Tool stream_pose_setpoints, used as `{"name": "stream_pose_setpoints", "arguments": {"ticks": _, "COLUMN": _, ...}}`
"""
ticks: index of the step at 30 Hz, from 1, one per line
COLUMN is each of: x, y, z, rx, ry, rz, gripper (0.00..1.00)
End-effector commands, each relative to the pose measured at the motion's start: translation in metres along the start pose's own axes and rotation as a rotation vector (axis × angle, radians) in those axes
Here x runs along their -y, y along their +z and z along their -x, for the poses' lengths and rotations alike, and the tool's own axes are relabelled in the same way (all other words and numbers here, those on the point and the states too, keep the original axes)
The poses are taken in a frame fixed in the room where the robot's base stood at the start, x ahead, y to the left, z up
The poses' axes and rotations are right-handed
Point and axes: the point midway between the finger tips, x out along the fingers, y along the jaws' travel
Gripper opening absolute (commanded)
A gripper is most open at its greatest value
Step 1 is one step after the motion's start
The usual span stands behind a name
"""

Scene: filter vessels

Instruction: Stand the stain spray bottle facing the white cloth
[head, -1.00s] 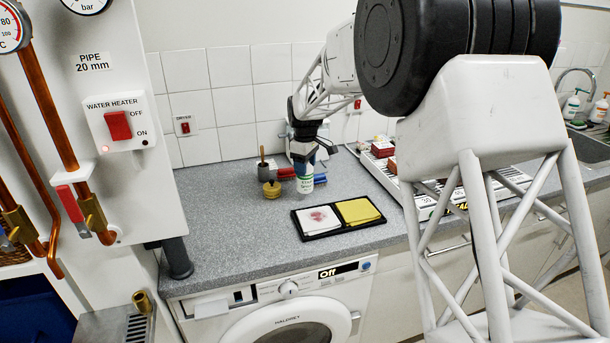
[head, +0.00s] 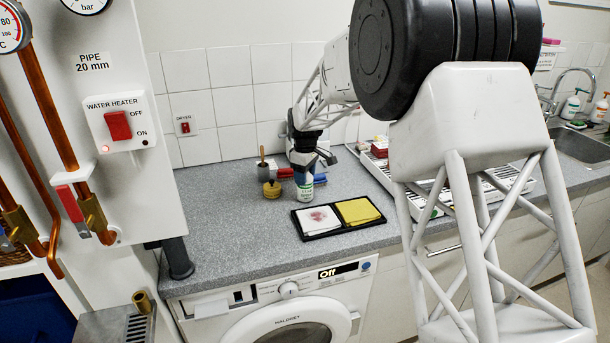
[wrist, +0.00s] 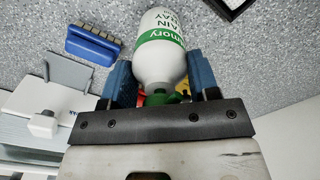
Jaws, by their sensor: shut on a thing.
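The stain spray bottle (wrist: 160,50) is white with a green label band, and its printed text shows in the wrist view. My gripper (wrist: 152,85) is shut on it, with blue fingers on both sides near its green top. In the head view the bottle (head: 306,188) is upright under my gripper (head: 303,167), behind the black tray (head: 301,230). I cannot tell whether its base touches the counter. The white cloth (head: 319,219), with a reddish stain, lies in the tray's left half. A yellow cloth (head: 358,211) lies in the right half.
A blue-backed brush (wrist: 93,44) lies close to the bottle. A brown pot (head: 272,189) and a red item (head: 285,173) stand to its left. A white rack (head: 430,196) is to the right. The grey counter (head: 225,235) is clear at front left.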

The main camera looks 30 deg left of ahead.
Motion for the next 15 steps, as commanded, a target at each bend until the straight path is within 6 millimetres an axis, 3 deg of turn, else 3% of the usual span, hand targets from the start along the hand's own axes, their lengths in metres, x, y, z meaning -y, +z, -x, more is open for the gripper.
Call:
{"name": "stream_pose_setpoints", "arguments": {"ticks": 6, "x": 0.0, "y": 0.0, "z": -0.0025, "rx": 0.0, "ry": 0.0, "rz": 0.0, "gripper": 0.23}}
{"name": "stream_pose_setpoints", "arguments": {"ticks": 7, "x": 0.0001, "y": 0.0001, "z": -0.0033, "rx": 0.0, "ry": -0.001, "rz": 0.0, "gripper": 0.57}}
{"name": "stream_pose_setpoints", "arguments": {"ticks": 12, "x": 0.0001, "y": 0.0001, "z": -0.003, "rx": 0.0, "ry": -0.001, "rz": 0.0, "gripper": 0.81}}
{"name": "stream_pose_setpoints", "arguments": {"ticks": 15, "x": 0.0001, "y": 0.0001, "z": -0.003, "rx": 0.0, "ry": -0.001, "rz": 0.0, "gripper": 0.81}}
